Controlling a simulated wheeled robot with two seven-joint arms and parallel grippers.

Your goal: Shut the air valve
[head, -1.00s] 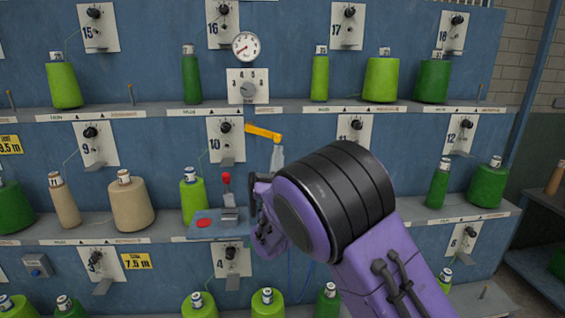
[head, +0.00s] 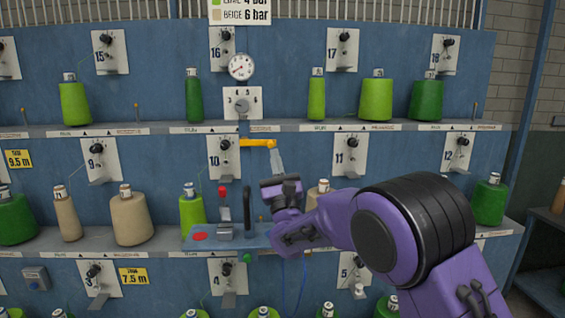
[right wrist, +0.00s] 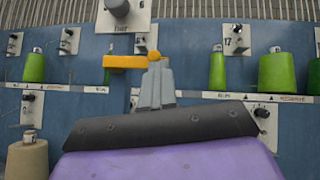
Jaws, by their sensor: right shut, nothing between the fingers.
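The air valve's yellow lever (head: 257,142) lies about level on the blue rack, below the pressure gauge (head: 241,67) and the dial plate (head: 242,103). It also shows in the right wrist view (right wrist: 125,61), with a rounded knob at its right end. My right gripper (head: 275,154) is shut and empty, pointing up just below that right end. In the right wrist view its grey fingertips (right wrist: 158,66) are right at the knob; I cannot tell whether they touch it. My left gripper is not in view.
Green cones (head: 192,208) and beige cones (head: 131,220) stand along the shelves.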

